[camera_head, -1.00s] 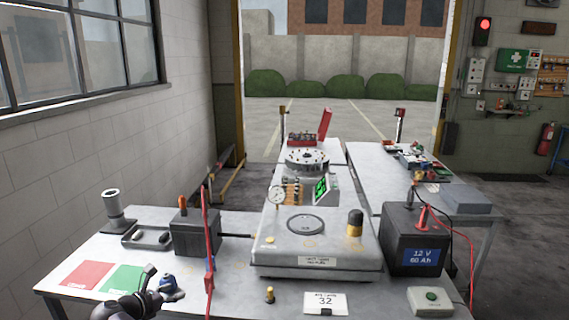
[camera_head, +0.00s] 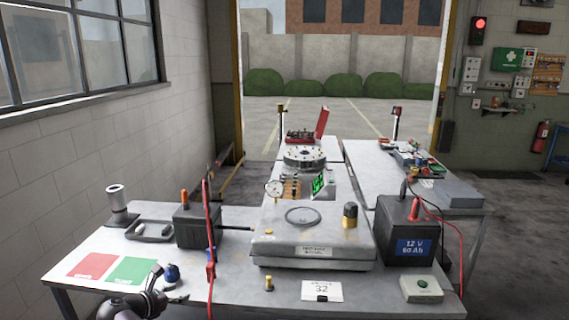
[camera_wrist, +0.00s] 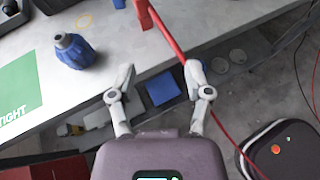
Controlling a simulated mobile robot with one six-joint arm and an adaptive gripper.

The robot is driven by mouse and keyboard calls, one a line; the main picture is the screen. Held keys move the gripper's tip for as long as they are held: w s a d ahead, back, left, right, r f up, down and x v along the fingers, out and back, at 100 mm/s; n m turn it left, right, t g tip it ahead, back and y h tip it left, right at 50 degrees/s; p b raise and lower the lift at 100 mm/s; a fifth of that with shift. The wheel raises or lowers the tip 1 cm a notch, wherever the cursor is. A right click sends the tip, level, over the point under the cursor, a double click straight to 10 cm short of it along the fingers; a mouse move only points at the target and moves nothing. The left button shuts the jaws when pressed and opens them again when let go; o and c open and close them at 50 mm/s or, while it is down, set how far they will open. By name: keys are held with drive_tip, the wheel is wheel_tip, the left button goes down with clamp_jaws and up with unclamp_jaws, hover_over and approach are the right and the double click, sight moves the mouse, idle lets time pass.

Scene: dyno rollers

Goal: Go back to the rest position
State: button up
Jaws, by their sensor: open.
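My gripper (camera_wrist: 160,70) is open and empty in the wrist view, its two fingers spread above the bench's front edge. A red rod (camera_wrist: 170,42) runs past the right fingertip; whether they touch is unclear. In the head view my arm shows at the bottom left, in front of the bench (camera_head: 235,290). A dark blue bottle-like thing (camera_head: 171,273) stands beside it, and in the wrist view (camera_wrist: 75,50) it is left of my fingers, apart from them. The upright red rod (camera_head: 208,235) stands to the right of my arm.
Red (camera_head: 92,265) and green (camera_head: 132,271) cards lie at the bench's left. A grey machine (camera_head: 312,250) fills its middle, with a black battery (camera_head: 405,232) at right. A card marked 32 (camera_head: 322,290) lies in front. In the wrist view a dark box (camera_wrist: 285,150) is lower right.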

drive_tip(key=w+d+f+m+g+p, duration=0.15)
drive_tip(key=d+m+g, duration=0.4)
drive_tip(key=d, duration=0.85)
drive_tip(key=d+f+m+g+p, duration=0.25)
drive_tip(key=d+m, duration=0.65)
drive_tip(key=d, duration=0.5)
drive_tip(key=s+d+m+g+y, duration=0.1)
drive_tip(key=s+d+m+y, duration=0.1)
drive_tip(key=d+m, duration=0.3)
drive_tip(key=s+d+m+g+y+p, duration=0.1)
drive_tip(key=s+d+m+y, duration=0.1)
drive_tip(key=s+d+m, duration=0.2)
drive_tip(key=s+d+m+g+y+p, duration=0.1)
drive_tip(key=s+d+m+y, duration=0.1)
drive_tip(key=d+m, duration=0.4)
drive_tip(key=shift+s+d+f+g, duration=0.35)
drive_tip(key=shift+s+d, duration=0.45)
drive_tip(key=shift+d, duration=1.1)
